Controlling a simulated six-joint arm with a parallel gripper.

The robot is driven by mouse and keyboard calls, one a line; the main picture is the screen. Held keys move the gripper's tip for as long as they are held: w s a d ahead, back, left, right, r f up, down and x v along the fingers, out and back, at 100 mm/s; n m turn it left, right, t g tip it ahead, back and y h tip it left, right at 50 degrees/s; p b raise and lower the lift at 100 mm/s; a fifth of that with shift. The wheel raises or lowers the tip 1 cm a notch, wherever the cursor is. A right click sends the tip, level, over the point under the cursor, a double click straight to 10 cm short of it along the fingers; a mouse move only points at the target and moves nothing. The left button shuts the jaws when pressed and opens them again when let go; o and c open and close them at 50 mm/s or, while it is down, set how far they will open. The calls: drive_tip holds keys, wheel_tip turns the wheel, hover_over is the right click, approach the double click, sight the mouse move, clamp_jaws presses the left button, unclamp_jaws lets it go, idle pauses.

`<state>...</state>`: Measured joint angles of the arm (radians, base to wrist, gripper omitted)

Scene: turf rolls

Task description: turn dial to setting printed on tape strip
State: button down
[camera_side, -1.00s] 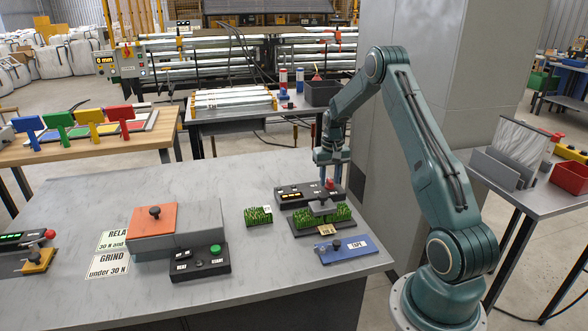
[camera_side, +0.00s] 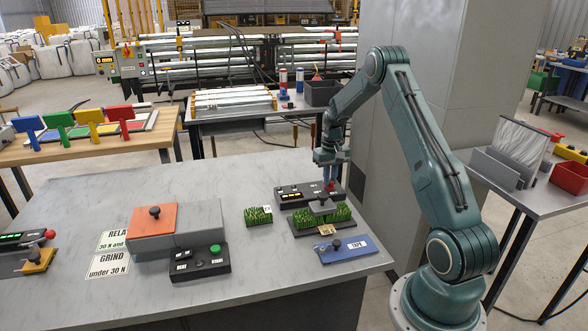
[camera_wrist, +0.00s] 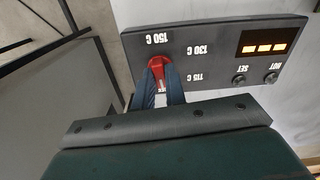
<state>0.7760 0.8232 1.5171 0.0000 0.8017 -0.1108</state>
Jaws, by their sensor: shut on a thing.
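A red dial (camera_wrist: 158,70) sits on a dark control box (camera_wrist: 205,62) beside printed marks 150 C, 130 C and 115 C. My gripper (camera_wrist: 160,88) is shut on the dial, its fingers standing over the box. The fingers cover part of the dial, and I cannot tell exactly which mark it points to. In the side view the dial (camera_side: 330,184) is at the right end of the box (camera_side: 296,194), under my gripper (camera_side: 331,178). A small tan strip (camera_side: 327,230) with print too small to read lies at the front of a turf tray (camera_side: 297,226).
The box has a lit orange display (camera_wrist: 268,40) and two round parts marked SET and HOT. A blue block marked TAPE (camera_side: 330,256) lies in front of the turf tray. An orange-topped grey block (camera_side: 180,243) and a START box (camera_side: 200,265) stand to the left.

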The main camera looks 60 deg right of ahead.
drive_tip(key=n, duration=1)
drive_tip(key=shift+n, duration=0.3)
idle(0.4)
drive_tip(key=c, duration=1.4)
unclamp_jaws()
drive_tip(key=shift+c, duration=0.2)
wheel_tip(320, 180, up, 14)
